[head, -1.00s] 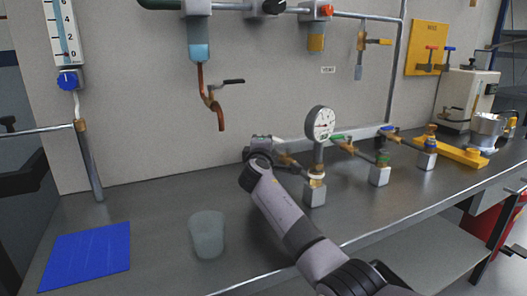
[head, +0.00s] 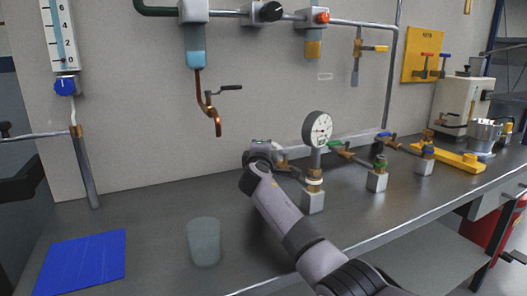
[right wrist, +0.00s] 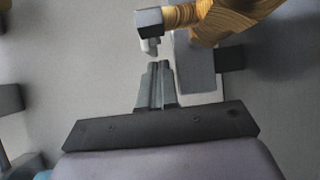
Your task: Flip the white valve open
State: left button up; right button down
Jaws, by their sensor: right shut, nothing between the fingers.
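In the head view, the valve with a white ring (head: 315,180) stands on a grey block below the round gauge (head: 317,128). Its brass body runs left behind my right gripper (head: 265,146), so I cannot make out its lever there. In the right wrist view, my right gripper (right wrist: 158,82) has its fingers together and empty. Just beyond the tips is a brass body (right wrist: 228,16) with a dark square end and a small pale tip (right wrist: 150,47). A gap shows between fingertips and tip. My left gripper is not in view.
Green-handled (head: 377,178) and blue-handled (head: 425,160) valves stand to the right. A copper tap (head: 208,108) hangs on the wall above left.

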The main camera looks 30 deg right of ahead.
jog(key=shift+s, duration=0.1)
jog(key=shift+p+v, duration=0.7)
jog(key=shift+v, duration=2.55)
jog(key=shift+s+a, duration=0.1)
jog(key=shift+s, duration=0.1)
